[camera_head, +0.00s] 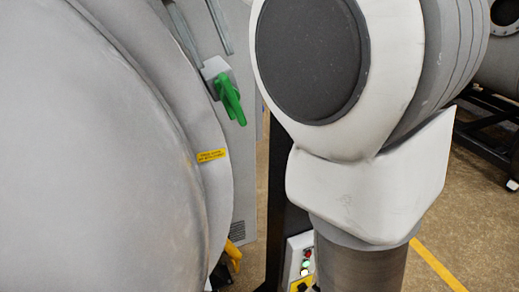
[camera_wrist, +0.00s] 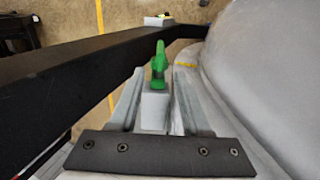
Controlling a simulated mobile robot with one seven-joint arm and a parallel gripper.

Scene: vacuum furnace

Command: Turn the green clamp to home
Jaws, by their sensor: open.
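The green clamp (camera_head: 230,98) sits on a grey bracket (camera_head: 214,68) at the rim of the large round grey furnace door (camera_head: 110,150) in the head view. Its handle points down and slightly right. In the wrist view the green clamp (camera_wrist: 159,66) appears upright in the picture, between the tips of my gripper (camera_wrist: 160,76). The fingers are apart, one on each side of it, with a grey block between them. I see no clear contact, and the depth between fingers and clamp is hard to judge. My gripper is out of sight in the head view.
My arm fills the middle right of the head view. A yellow label (camera_head: 212,156) is on the door rim, and a yellow part (camera_head: 233,255) sits low beside it. A small box with buttons (camera_head: 301,262) stands lower centre. A long black beam (camera_wrist: 85,75) crosses the wrist view.

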